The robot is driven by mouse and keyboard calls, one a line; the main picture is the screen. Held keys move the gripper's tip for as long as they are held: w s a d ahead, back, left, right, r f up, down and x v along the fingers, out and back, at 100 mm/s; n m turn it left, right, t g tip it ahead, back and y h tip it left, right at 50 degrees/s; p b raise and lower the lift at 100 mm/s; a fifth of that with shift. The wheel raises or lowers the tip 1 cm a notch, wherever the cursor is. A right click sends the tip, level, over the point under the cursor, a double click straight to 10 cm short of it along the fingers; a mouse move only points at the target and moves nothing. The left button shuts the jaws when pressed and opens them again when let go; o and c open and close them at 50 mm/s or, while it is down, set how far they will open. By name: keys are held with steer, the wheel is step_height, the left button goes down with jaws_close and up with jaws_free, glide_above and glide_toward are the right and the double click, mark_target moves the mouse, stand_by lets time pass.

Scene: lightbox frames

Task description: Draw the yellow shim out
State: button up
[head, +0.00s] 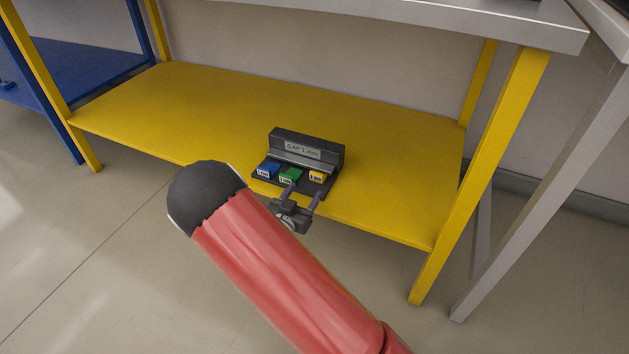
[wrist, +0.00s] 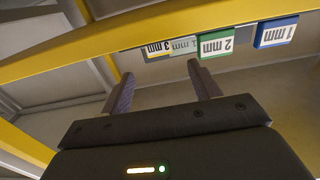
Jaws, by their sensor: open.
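The yellow shim (head: 317,177) sits at the right end of a row in a dark holder (head: 330,147) on the yellow shelf. In the wrist view the yellow shim (wrist: 157,48) shows its 3 mm label. My gripper (head: 302,192) is open and empty in front of the holder, at the shelf's front edge. In the wrist view the yellow shim appears between and beyond the fingertips of my gripper (wrist: 160,70), apart from them. Most of the shim's body is hidden in the holder.
A green shim (head: 290,175) and a blue shim (head: 266,169) stand left of the yellow one. A plate reading GAP 1 mm (head: 303,150) is on the holder. The yellow shelf (head: 210,110) is otherwise bare. A yellow leg (head: 480,180) stands at right, and a grey tabletop (head: 450,25) overhangs.

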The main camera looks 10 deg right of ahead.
mark_target(316, 175)
steer(key=x, duration=0.7)
steer(key=shift+w+d+b, duration=0.25)
steer(key=shift+b, duration=0.05)
